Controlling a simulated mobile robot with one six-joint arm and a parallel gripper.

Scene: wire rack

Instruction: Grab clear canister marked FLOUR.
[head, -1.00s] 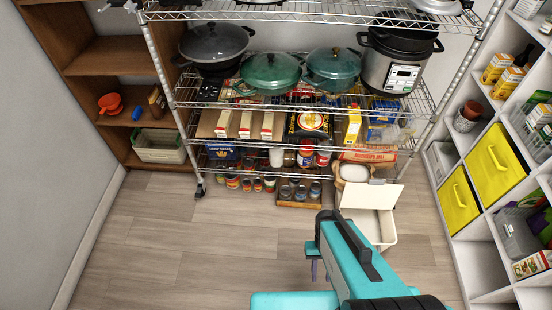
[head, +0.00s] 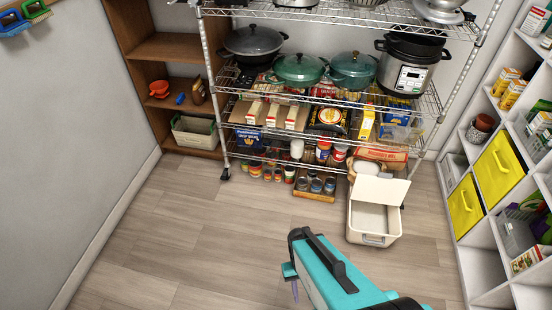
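I cannot make out a clear canister marked FLOUR; labels on the rack are too small to read. A white canister (head: 297,149) stands on a low shelf of the wire rack (head: 215,101), but I cannot tell its marking. My teal arm reaches in from the bottom, over the floor and well short of the rack. A thin purple-grey tip (head: 294,290) beside it may be part of my gripper; the rest is hidden behind the arm, so its opening does not show.
A white bin (head: 374,237) with a raised lid stands on the floor before the rack's right end. Pots and a pressure cooker (head: 408,68) fill an upper shelf. White cubbies with yellow drawers (head: 499,167) line the right; brown shelves (head: 176,47) stand left. The left floor is clear.

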